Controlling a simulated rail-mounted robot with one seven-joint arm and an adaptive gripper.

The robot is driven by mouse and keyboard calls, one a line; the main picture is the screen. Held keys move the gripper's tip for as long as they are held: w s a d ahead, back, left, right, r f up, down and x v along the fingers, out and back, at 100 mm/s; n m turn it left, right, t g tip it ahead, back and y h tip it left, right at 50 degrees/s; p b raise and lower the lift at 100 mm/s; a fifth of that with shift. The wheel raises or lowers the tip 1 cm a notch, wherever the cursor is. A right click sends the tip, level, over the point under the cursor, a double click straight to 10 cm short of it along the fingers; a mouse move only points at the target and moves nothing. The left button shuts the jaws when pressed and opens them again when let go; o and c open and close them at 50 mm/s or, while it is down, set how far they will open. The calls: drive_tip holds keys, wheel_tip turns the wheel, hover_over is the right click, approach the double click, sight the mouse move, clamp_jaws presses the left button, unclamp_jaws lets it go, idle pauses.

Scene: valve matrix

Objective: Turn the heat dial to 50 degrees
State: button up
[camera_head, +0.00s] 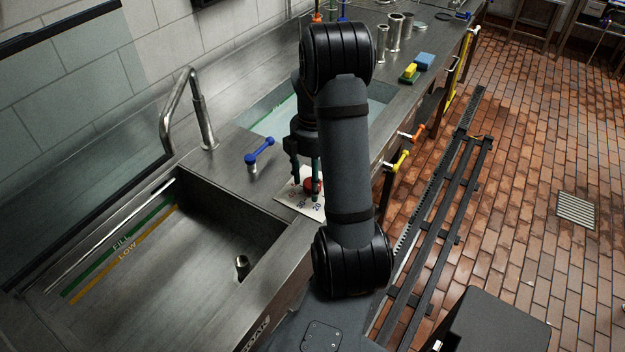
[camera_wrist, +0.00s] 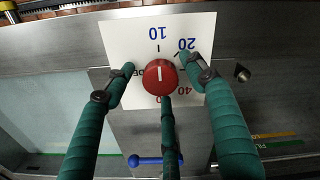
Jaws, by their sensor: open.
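The heat dial (camera_wrist: 160,77) is a round red knob with a white line, on a white number plate (camera_wrist: 118,38). In the wrist view the line lies toward the 10 mark; 20 and 40 show to the right, and other markings are partly hidden by fingers. In the head view the red dial (camera_head: 309,186) and its plate (camera_head: 312,211) sit on the steel counter beside the sink, partly hidden by fingers. My gripper (camera_wrist: 162,82) has three green fingers, open and spread around the dial. The lower finger's tip overlaps the dial's edge; I cannot tell whether it touches.
A blue-handled valve (camera_head: 260,154) stands left of the dial, near the faucet (camera_head: 190,110). An empty-looking sink (camera_head: 165,265) is at front left. Orange (camera_head: 414,133) and yellow (camera_head: 398,161) handles stick out from the counter front. Sponges (camera_head: 424,61) and metal cups lie farther back.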

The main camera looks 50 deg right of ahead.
drive_tip(key=c, duration=0.4)
drive_tip(key=c, duration=0.7)
drive_tip(key=shift+c, duration=0.2)
